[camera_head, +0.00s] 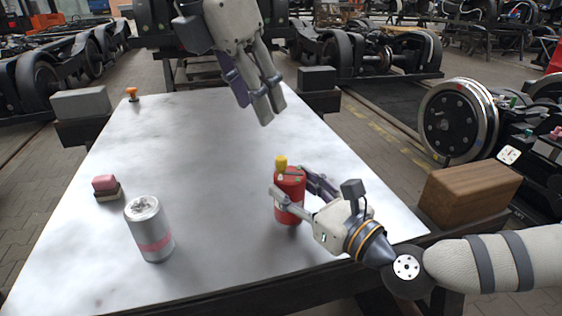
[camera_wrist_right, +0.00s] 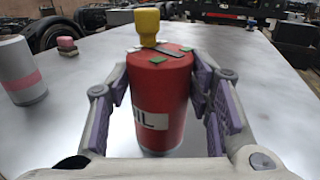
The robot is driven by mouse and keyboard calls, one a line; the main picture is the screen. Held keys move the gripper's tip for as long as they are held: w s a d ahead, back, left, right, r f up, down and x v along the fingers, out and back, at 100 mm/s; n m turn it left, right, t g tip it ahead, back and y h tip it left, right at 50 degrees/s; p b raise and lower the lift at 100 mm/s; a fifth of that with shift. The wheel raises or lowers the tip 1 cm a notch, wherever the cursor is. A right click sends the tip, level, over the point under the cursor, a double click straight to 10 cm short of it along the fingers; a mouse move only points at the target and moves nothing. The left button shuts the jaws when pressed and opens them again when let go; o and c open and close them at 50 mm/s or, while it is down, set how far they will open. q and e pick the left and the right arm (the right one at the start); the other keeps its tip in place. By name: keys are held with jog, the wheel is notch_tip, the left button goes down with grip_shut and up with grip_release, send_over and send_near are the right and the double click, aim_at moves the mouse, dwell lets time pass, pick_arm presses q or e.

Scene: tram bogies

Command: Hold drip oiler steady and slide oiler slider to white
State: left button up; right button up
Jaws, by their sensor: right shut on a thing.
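The drip oiler (camera_head: 289,196) is a red can with a label ending in "IL", standing upright on the pale table. My right gripper (camera_head: 296,196) is shut on it, with one finger on each side of the can (camera_wrist_right: 160,100). A tall yellow knob (camera_wrist_right: 147,26) rises from its top. A dark strip (camera_wrist_right: 171,52), green patches and a small white patch show beside the knob; which part of the slider the knob sits at is not clear. My left gripper (camera_head: 270,106) hangs above the table, behind the oiler and apart from it, its fingers close together and seemingly empty.
A silver can with a pink band (camera_head: 149,229) stands left of the oiler. A pink-topped block (camera_head: 106,187) and an orange knob-like object (camera_head: 132,94) are farther left. A wooden box (camera_head: 467,189) sits at the right edge. The table's middle (camera_head: 195,150) is clear.

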jog(key=o, duration=1.3)
